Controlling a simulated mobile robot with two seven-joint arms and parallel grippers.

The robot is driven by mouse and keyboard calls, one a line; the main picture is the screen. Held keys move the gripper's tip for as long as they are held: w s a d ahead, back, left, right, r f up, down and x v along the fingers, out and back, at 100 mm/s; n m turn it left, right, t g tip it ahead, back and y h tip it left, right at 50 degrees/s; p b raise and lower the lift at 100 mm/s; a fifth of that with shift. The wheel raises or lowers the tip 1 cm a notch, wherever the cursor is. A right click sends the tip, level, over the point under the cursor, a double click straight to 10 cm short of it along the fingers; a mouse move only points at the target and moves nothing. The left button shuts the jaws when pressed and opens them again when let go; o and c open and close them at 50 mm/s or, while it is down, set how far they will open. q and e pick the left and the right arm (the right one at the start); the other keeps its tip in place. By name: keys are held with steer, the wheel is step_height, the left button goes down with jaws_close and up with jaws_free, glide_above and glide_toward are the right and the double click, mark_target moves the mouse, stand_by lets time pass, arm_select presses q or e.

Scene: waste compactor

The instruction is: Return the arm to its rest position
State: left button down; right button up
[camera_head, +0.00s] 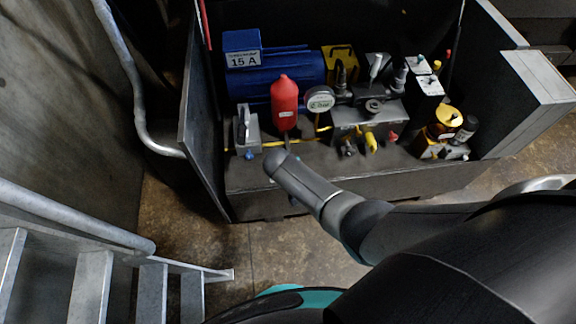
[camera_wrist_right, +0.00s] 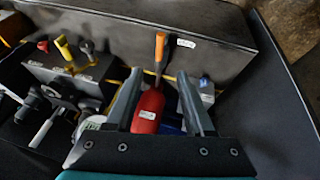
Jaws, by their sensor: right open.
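My right arm comes in from the right in the head view, and its grey end (camera_head: 300,178) is above the front edge of the compactor's open housing (camera_head: 262,203). In the wrist view my right gripper (camera_wrist_right: 160,95) is open, its two fingers apart. A red bottle-shaped part (camera_wrist_right: 148,112) shows between the fingers and beyond them; I see no contact. The same red part (camera_head: 285,103) stands upright in the housing in the head view. An orange-tipped lever (camera_wrist_right: 160,50) shows ahead of the fingers in the wrist view. My left gripper is not in view.
The housing holds a blue motor (camera_head: 275,72), a round gauge (camera_head: 319,99), a valve block (camera_head: 360,120) and an amber container (camera_head: 446,120). A side panel (camera_head: 204,130) stands open at left. A metal railing (camera_head: 75,215) and steps are at lower left.

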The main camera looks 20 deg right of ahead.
steer(key=s+d+f+n+g+y+b, duration=0.1)
steer(key=s+f, duration=0.5)
steer(key=s, duration=0.7)
steer(key=s+d+f+n+g+y+b, duration=0.1)
steer(key=s+f, duration=0.5)
steer(key=s, duration=0.7)
steer(key=s+d+f+n+g+b, duration=0.1)
steer(key=s+f, duration=0.5)
steer(key=s, duration=0.7)
steer(key=shift+d+f+n+y, duration=0.35)
steer(key=shift+d+n+y, duration=0.05)
